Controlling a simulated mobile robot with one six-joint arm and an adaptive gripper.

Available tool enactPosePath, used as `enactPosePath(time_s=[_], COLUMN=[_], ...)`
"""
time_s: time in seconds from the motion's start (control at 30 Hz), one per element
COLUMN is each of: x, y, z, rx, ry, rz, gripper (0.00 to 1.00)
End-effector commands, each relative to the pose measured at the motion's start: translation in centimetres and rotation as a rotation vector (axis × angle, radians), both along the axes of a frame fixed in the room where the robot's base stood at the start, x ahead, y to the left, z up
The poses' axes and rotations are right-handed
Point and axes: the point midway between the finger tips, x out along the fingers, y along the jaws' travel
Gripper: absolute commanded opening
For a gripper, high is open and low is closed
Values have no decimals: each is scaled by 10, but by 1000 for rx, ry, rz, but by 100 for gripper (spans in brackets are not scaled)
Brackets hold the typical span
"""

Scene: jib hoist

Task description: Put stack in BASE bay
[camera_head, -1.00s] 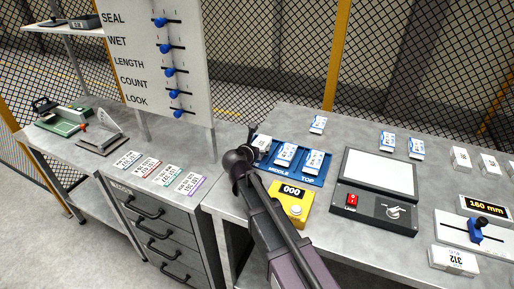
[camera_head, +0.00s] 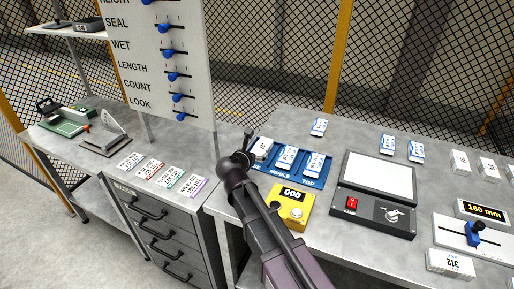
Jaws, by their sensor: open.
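A blue tray (camera_head: 303,178) on the right bench has bays marked MIDDLE and TOP, and a third at its left end whose label is partly hidden by my arm, with only "SE" showing. A white labelled block (camera_head: 263,149) is at that left bay. Another labelled block (camera_head: 287,157) sits in the MIDDLE bay and one (camera_head: 314,164) in the TOP bay. My gripper (camera_head: 248,139) is open just left of the left block, mostly hidden behind my wrist. I cannot tell whether it touches the block.
A yellow counter (camera_head: 292,206) reading 000 stands in front of the tray. A lamp box (camera_head: 374,211) with a white panel is right of it. Loose labelled blocks (camera_head: 319,127) lie behind. A board with blue sliders (camera_head: 165,70) stands at the left. Coloured cards (camera_head: 165,172) lie on the drawer bench.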

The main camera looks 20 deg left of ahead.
Motion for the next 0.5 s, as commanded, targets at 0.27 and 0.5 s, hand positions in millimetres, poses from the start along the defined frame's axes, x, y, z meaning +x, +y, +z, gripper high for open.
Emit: enactPosePath(time_s=[0.27,0.5], x=[-44,-64], y=[2,4], z=[21,27], rx=[-1,-1], ry=[0,0], rz=[1,0], gripper=[100,100])
